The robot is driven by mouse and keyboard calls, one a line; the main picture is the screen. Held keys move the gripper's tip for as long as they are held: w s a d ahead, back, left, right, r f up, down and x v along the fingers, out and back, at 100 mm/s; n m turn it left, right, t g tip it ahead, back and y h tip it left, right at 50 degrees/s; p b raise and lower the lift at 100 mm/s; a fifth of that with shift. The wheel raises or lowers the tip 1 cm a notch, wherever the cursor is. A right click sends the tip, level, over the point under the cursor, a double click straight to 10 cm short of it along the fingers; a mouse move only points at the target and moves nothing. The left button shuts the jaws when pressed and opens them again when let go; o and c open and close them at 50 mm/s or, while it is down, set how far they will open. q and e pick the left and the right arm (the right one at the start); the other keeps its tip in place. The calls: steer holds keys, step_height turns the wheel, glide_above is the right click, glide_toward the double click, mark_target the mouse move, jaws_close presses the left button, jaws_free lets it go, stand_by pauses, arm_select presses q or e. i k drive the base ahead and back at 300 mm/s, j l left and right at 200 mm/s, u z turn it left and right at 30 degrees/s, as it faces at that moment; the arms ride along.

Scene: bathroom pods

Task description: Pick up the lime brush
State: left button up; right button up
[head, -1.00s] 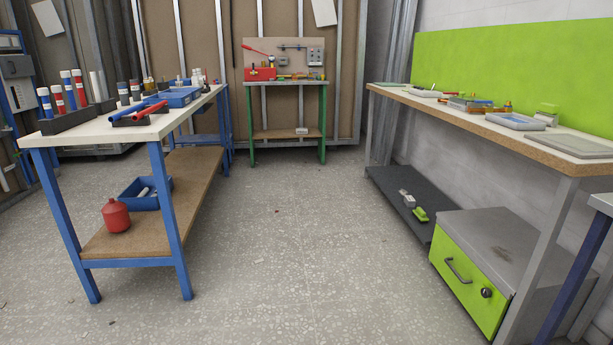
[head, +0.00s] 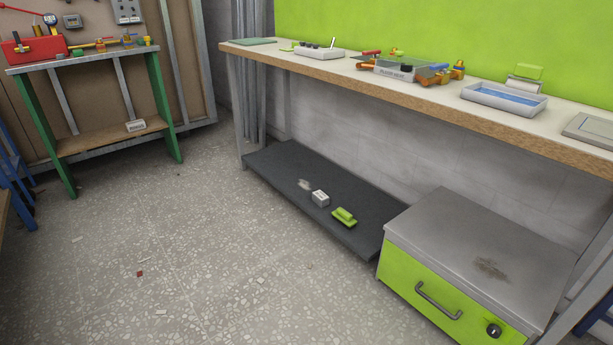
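A small lime object with a raised handle (head: 344,217), which looks like the lime brush, lies on the dark low shelf (head: 285,181) under the right-hand bench. It is near the shelf's front edge, toward its right end. A small pale block (head: 320,198) lies just left of it, apart from it. Neither of my grippers is in view.
A grey cabinet with a lime drawer front (head: 440,305) stands right of the shelf. The bench top (head: 335,60) overhangs the shelf and holds trays and parts. A green-legged table (head: 165,105) stands at the back left. The speckled floor (head: 200,250) before the shelf is mostly clear.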

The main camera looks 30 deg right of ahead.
mark_target(342, 216)
steer(key=i+z, duration=0.2)
steer(key=i, duration=0.3)
steer(key=i+z, duration=0.2)
steer(key=i, duration=0.35)
steer(key=i+j+z, duration=0.2)
steer(key=i, duration=0.3)
steer(key=i+j+z, duration=0.2)
steer(key=i, duration=0.3)
steer(key=i+l, duration=0.05)
steer(key=l, duration=0.05)
